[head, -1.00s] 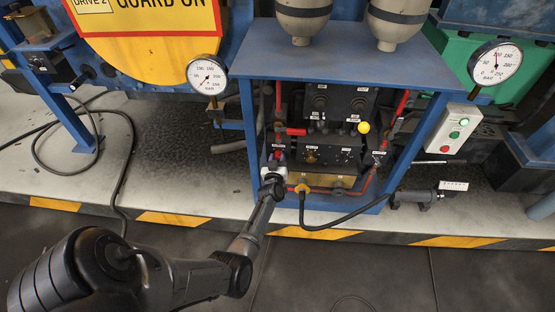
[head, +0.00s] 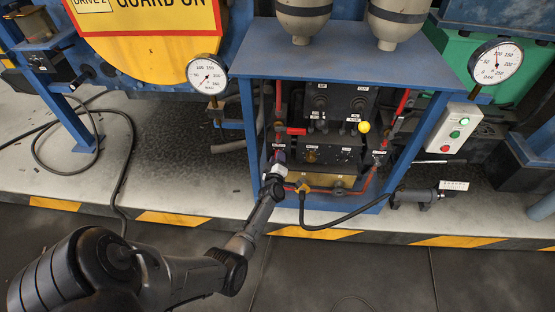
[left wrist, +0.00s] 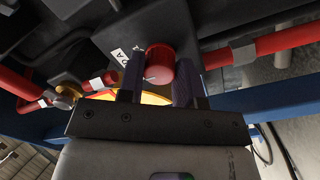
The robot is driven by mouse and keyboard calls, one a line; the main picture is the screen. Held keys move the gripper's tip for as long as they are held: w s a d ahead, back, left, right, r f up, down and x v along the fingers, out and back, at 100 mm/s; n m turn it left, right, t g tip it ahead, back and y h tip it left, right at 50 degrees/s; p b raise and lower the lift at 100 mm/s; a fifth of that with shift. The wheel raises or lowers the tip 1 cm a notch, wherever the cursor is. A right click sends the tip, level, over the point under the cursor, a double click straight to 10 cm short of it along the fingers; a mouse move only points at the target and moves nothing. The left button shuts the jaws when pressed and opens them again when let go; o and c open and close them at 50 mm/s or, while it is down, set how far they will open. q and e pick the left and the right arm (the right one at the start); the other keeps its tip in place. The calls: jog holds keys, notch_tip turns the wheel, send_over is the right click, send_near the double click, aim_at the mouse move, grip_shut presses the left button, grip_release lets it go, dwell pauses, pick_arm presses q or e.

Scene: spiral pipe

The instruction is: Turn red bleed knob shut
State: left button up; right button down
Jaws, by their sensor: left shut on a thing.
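The red bleed knob (left wrist: 160,63) is a short red cylinder, seen between the two dark fingers of my left gripper (left wrist: 157,75) in the left wrist view. The fingers are shut on it, one on each side. A small white label stands just left of it. In the head view my left gripper (head: 278,158) reaches the lower left of the blue-framed cabinet (head: 340,63). There it largely covers the knob. My right gripper is not in view.
Red pipes (left wrist: 268,45) run close beside the gripper in the left wrist view. In the head view a black valve panel (head: 325,154), a yellow ball (head: 363,127) and a black hose (head: 335,226) are near. Cabinet posts stand on both sides. The floor in front is open.

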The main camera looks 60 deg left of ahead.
pick_arm(q)
jog(key=shift+n+y+b, duration=0.3)
jog(key=shift+n+b, duration=0.75)
jog(key=shift+n, duration=3.95)
jog(key=o, duration=0.9)
jog(key=shift+o, duration=0.2)
jog(key=shift+d, duration=0.1)
